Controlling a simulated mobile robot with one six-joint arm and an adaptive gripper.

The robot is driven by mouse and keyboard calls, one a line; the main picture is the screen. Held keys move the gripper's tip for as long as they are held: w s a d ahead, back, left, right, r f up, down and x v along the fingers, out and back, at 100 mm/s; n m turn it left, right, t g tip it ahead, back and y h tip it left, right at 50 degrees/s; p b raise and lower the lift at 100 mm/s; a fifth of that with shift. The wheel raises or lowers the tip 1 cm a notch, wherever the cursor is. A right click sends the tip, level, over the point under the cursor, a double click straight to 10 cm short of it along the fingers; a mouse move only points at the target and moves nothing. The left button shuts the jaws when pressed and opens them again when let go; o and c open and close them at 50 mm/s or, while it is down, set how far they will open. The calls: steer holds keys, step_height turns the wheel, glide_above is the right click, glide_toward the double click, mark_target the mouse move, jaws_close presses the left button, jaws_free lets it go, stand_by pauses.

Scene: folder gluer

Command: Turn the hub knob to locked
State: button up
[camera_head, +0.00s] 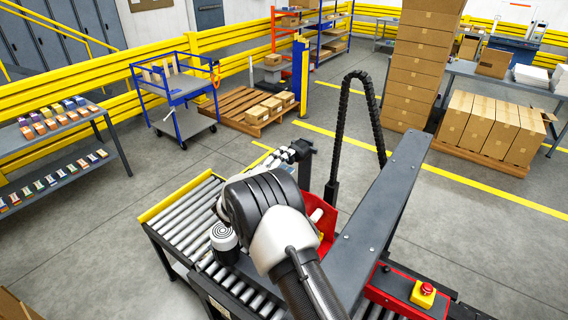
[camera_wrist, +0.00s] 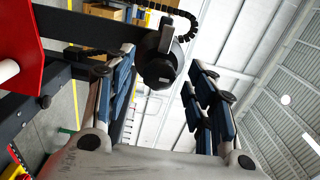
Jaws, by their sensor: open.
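In the wrist view, the hub knob (camera_wrist: 160,73) is a dark block on the front of a round black hub (camera_wrist: 175,45), with a lighter grey bar sticking up from the hub. My gripper (camera_wrist: 160,92) is open, its blue-and-black finger pads to the left and right of the knob in the picture. The knob shows in the gap beyond the fingers, and I see no contact. In the head view, my gripper (camera_head: 290,154) is small and partly hidden by my arm, near a dark post. I cannot make out the knob there.
A roller conveyor (camera_head: 185,215) lies left of my arm. A long dark beam (camera_head: 385,220) runs along the right, with a red emergency-stop button (camera_head: 427,288) on a yellow box. A black cable chain (camera_head: 340,130) arches behind. A red part (camera_wrist: 18,58) stands at left in the wrist view.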

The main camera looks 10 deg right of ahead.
steer(key=shift+a, duration=0.1)
steer(key=v, duration=1.2)
